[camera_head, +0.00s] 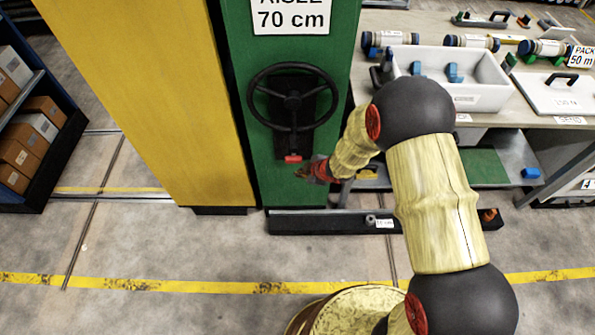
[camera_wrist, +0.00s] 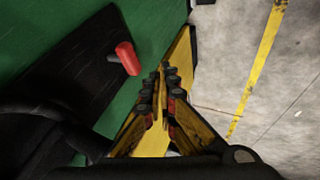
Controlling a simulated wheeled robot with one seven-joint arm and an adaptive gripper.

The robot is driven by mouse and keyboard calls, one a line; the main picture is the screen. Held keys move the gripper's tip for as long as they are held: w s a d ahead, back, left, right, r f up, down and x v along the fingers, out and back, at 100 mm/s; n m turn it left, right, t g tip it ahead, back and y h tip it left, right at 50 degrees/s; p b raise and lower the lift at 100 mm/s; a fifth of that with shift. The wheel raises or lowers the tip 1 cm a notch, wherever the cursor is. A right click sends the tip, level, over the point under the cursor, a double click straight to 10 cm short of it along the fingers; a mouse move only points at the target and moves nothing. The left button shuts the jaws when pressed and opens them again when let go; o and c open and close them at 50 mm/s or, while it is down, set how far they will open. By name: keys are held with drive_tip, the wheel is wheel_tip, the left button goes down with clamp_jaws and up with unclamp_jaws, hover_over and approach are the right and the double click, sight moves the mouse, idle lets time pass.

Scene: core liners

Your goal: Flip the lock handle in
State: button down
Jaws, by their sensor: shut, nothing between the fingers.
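The lock handle is a small red grip (camera_head: 293,158) below the black handwheel (camera_head: 292,97) on the green panel (camera_head: 262,180). In the wrist view the red handle (camera_wrist: 127,58) sticks out from a black plate (camera_wrist: 85,75) on the green face. My gripper (camera_head: 303,172) is just right of and below the handle in the head view. In the wrist view my gripper (camera_wrist: 165,72) has its fingertips together, with nothing between them. The fingers are beside the handle, to its right, with a small gap in the picture. Whether they touch it in depth I cannot tell.
A yellow column (camera_head: 150,90) stands left of the green panel. A low dark rail (camera_head: 330,222) runs along the floor at its base. A workbench with a white bin (camera_head: 470,85) is at the right. Shelves with boxes (camera_head: 25,150) are at far left; the floor between is clear.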

drive_tip(key=p+v, duration=0.1)
drive_tip(key=v, duration=0.3)
idle(0.5)
drive_tip(key=s+d+f+m+g+h, duration=0.2)
drive_tip(key=s+d+f+m+h, duration=0.15)
drive_tip(key=d, duration=0.25)
drive_tip(key=s+d+r+m+g+h, duration=0.1)
drive_tip(key=s+d+r+m+h, duration=0.1)
drive_tip(key=s+d+r+m, duration=0.35)
drive_tip(key=s+r+m+t, duration=0.1)
drive_tip(key=s+r+m, duration=0.1)
drive_tip(key=s+r, duration=0.4)
drive_tip(key=s+d+r+m, duration=0.1)
drive_tip(key=s+r, duration=0.5)
drive_tip(key=r, duration=1.1)
drive_tip(key=s+r+m+t+y, duration=0.1)
drive_tip(key=s+r+m, duration=0.3)
drive_tip(key=s+r, duration=0.3)
wheel_tip(320, 180, up, 5)
drive_tip(key=shift+d+f+t, duration=0.1)
drive_tip(key=shift+d+t, duration=0.2)
drive_tip(key=shift+d, duration=0.05)
